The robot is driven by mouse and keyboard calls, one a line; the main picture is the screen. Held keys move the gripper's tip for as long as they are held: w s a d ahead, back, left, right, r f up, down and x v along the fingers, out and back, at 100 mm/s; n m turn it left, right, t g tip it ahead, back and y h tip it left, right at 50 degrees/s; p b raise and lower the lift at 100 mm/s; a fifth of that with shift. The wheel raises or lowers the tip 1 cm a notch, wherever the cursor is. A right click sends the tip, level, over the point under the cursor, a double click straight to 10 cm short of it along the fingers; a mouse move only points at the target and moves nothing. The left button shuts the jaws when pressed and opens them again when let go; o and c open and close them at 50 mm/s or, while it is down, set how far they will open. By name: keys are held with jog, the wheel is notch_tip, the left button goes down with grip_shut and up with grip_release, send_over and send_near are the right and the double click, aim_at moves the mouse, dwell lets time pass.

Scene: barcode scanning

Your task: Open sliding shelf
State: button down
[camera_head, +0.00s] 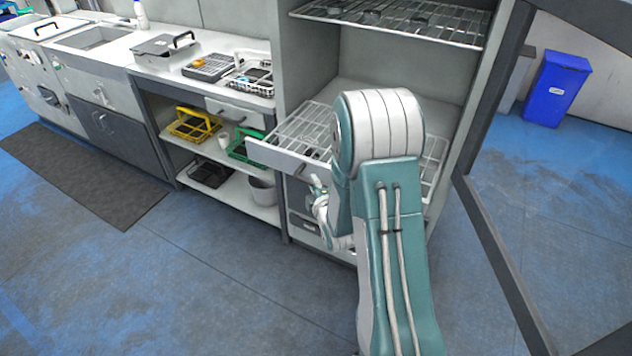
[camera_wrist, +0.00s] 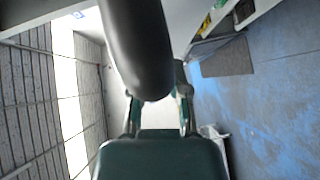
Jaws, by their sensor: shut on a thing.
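The sliding wire shelf (camera_head: 300,128) is in the open tall cabinet. Its white front panel (camera_head: 274,157) sticks out past the cabinet's left side post, so the shelf is partly pulled out. My gripper (camera_head: 316,184) is low at the panel's right part, shut on the shelf's handle; my arm covers most of the contact and the shelf's middle. In the wrist view, my gripper (camera_wrist: 160,110) is partly covered by a dark rounded bar close to the lens, and the grip itself is hard to make out.
A fixed wire rack (camera_head: 400,18) is above. The cabinet's door (camera_head: 500,250) stands open at right. A counter with trays and baskets (camera_head: 195,122) is at left, with a grey bin (camera_head: 262,190) on its lower shelf. Blue floor (camera_head: 220,270) in front is clear.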

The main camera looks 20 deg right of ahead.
jog(key=shift+s+a+f, duration=0.15)
jog(key=shift+f, duration=0.1)
jog(key=c, duration=0.6)
grip_release()
jog(key=shift+r, duration=0.1)
jog(key=s, duration=0.7)
jog(key=shift+a+r, duration=0.35)
jog(key=shift+r, duration=0.1)
